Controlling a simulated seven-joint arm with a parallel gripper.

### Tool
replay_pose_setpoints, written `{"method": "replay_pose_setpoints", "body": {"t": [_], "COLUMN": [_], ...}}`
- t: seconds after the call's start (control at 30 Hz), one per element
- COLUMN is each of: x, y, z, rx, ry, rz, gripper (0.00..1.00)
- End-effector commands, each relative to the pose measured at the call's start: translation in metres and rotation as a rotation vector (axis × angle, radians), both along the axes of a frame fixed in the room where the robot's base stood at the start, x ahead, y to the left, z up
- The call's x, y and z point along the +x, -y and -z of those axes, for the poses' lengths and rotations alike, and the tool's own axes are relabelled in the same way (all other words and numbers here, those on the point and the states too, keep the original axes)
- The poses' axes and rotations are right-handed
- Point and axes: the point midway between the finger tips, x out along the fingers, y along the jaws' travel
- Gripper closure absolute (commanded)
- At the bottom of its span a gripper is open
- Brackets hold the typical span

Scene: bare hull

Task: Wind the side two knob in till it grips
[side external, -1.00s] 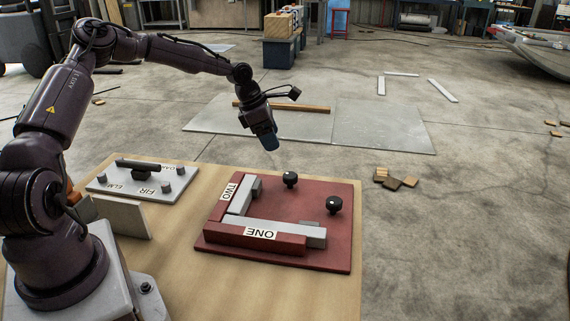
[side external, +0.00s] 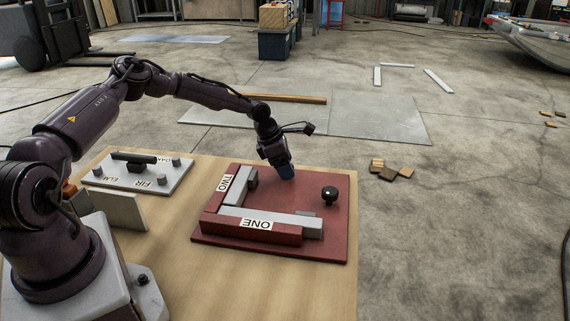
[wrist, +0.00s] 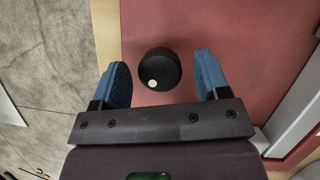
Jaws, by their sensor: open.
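A red board (side external: 335,235) carries a grey L-shaped piece against red rails labelled TWO (side external: 225,183) and ONE (side external: 256,223). My gripper (side external: 287,174) points down over the board's far part, by the knob nearer side TWO, and hides that knob in the side view. In the wrist view a round black knob (wrist: 158,65) with a white dot sits between my open blue fingers (wrist: 161,72), with a gap on both sides. The other black knob (side external: 329,194) stands to the right, clear of my gripper.
A grey plate (side external: 150,180) with small knobs, a black handle and labels including FIR and ELM lies at the left of the wooden table (side external: 180,270). A grey upright panel (side external: 118,210) stands in front of it. The table's front is clear.

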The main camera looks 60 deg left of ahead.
Motion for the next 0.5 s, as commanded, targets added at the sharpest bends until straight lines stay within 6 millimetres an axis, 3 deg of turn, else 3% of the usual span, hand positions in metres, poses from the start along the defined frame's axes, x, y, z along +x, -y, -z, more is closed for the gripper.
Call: {"method": "replay_pose_setpoints", "body": {"t": [0.17, 0.37, 0.5], "x": [0.0, -0.0001, -0.0002], "y": [-0.0001, -0.0001, -0.0001], "z": [0.0, -0.0001, -0.0002], "rx": [0.0, 0.0, -0.001], "ry": [0.0, 0.0, 0.0], "rz": [0.0, 0.0, 0.006], "gripper": [0.31, 0.77, 0.81]}}
